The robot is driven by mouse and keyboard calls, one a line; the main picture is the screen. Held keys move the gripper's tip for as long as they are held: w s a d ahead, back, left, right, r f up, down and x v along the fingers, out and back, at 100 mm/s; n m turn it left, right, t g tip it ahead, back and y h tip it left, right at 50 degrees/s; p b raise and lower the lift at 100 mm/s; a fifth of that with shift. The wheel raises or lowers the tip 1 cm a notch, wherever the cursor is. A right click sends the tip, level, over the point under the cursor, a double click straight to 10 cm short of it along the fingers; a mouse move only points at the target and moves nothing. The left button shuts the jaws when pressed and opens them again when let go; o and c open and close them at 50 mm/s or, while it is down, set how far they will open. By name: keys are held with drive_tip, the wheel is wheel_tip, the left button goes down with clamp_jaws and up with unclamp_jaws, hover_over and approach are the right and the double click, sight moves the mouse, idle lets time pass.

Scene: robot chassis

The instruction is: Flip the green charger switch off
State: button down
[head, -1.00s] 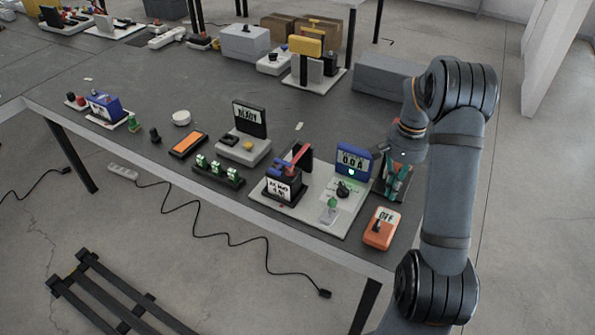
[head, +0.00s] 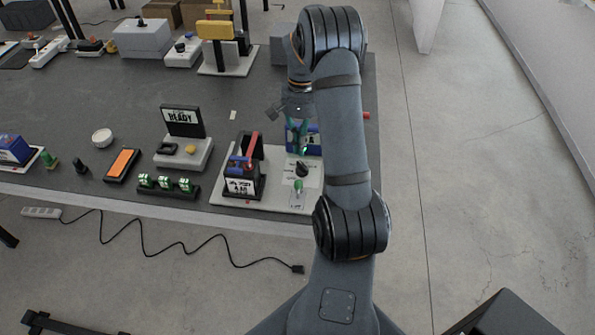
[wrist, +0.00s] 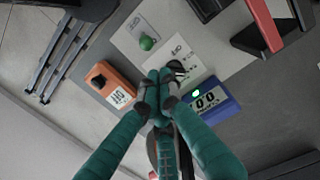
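A green-capped toggle (head: 298,187) stands on the white board (head: 270,200) near the table's front edge; its cap shows in the wrist view (wrist: 147,42). A blue meter box (head: 312,138) with a small green light is behind it, partly hidden by my arm. Its display and light show in the wrist view (wrist: 208,100). A black knob (head: 301,170) sits between them. I cannot tell which of these belongs to the charger. My gripper (wrist: 159,76) has teal fingers with tips together, and nothing shows between them. In the head view it (head: 297,135) is over the meter box area.
An orange switch box (wrist: 110,84) lies beside the board in the wrist view; my arm hides it in the head view. A black stand with a red lever (head: 246,165) is left of the toggle. Several green rockers (head: 167,184) sit further left. Open floor lies right of the table.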

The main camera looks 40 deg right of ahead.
sight(298, 184)
drive_tip(key=f, duration=0.6)
drive_tip(key=a+f+p, duration=0.1)
drive_tip(key=f, duration=0.2)
drive_tip(key=shift+s+f, duration=0.3)
drive_tip(key=shift+f, duration=0.1)
drive_tip(key=shift+s+d+b, duration=0.1)
drive_tip(key=shift+d+b, duration=0.05)
drive_tip(key=shift+b, duration=0.5)
